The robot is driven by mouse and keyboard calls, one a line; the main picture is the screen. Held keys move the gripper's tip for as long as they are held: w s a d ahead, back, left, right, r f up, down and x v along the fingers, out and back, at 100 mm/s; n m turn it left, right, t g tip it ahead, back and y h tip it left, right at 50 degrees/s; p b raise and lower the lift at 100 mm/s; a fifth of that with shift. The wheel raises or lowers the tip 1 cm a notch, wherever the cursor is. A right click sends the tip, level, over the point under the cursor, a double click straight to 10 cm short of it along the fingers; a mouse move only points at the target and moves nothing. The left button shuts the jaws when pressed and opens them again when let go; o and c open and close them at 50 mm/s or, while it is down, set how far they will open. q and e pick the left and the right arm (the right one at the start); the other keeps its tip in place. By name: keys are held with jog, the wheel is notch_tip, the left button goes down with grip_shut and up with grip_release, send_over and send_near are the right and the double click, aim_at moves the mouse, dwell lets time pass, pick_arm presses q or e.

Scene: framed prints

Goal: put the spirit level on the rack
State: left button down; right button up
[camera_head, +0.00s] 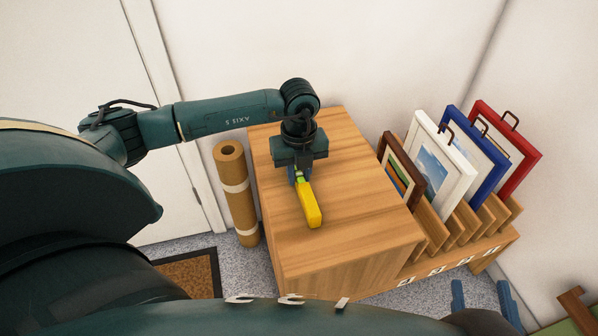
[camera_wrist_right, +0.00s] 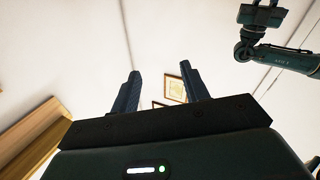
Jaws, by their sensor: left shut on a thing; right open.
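The yellow spirit level (camera_head: 311,208) is over the wooden cabinet top in the head view, its long side pointing toward the front. My left gripper (camera_head: 299,178) is above the cabinet and shut on the level's far end. I cannot tell whether the level touches the top. The wooden rack (camera_head: 431,228) stands to the right of the cabinet top, with upright dividers and small labels along its front. My right gripper (camera_head: 483,299) is open and empty at the lower right, in front of the rack. Its two fingers also show apart in the right wrist view (camera_wrist_right: 162,84).
The rack holds a brown-framed print (camera_head: 402,172), a white frame (camera_head: 440,165), a blue frame (camera_head: 483,150) and a red frame (camera_head: 516,150). A brown roll (camera_head: 237,195) stands left of the cabinet (camera_head: 345,258). A doormat (camera_head: 190,275) lies on the floor. The cabinet top is otherwise clear.

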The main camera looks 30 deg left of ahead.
pick_arm(q)
jog(key=c, duration=1.3)
grip_release()
jog(key=shift+o, duration=0.2)
